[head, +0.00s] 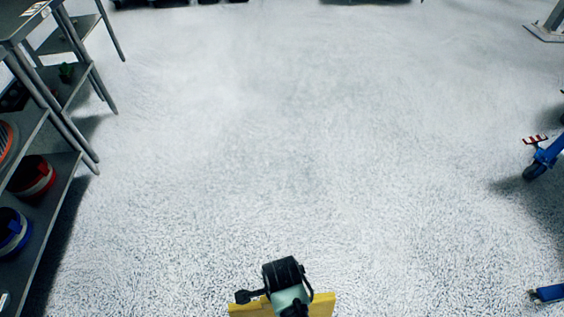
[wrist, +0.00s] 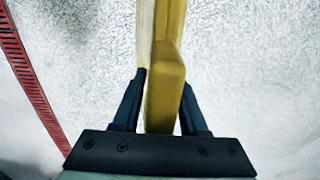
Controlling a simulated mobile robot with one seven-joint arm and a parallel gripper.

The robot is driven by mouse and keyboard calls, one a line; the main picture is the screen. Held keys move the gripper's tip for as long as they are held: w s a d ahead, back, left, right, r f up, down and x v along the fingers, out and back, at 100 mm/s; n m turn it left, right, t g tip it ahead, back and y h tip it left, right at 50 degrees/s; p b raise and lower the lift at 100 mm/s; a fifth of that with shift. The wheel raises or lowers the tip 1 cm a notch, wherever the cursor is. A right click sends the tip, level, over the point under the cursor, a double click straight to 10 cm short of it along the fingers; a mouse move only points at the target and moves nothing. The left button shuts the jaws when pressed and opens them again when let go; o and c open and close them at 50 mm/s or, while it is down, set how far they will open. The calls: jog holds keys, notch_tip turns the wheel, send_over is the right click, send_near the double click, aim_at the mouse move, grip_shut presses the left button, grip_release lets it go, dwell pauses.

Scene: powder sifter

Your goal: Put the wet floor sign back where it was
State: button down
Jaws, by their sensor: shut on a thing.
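The yellow wet floor sign (wrist: 166,85) is between the two dark fingers of my gripper (wrist: 160,105) in the wrist view. My gripper is shut on the sign's edge, and the sign extends away from it. In the head view, yellow parts of the sign (head: 321,304) show at the bottom edge on both sides of my wrist. The sign's face and lower part are out of view or hidden by my arm.
Grey metal shelving (head: 62,170) with coloured containers stands at the left. A blue wheeled frame (head: 545,158) is at the right, with another blue part (head: 548,292) below it. A red slotted strip (wrist: 30,75) shows in the wrist view. The middle floor is clear.

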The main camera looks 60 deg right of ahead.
jog(key=shift+c, duration=2.2)
grip_release()
jog(key=shift+r, duration=0.1)
notch_tip(320, 180, up, 12)
jog(key=p, duration=0.4)
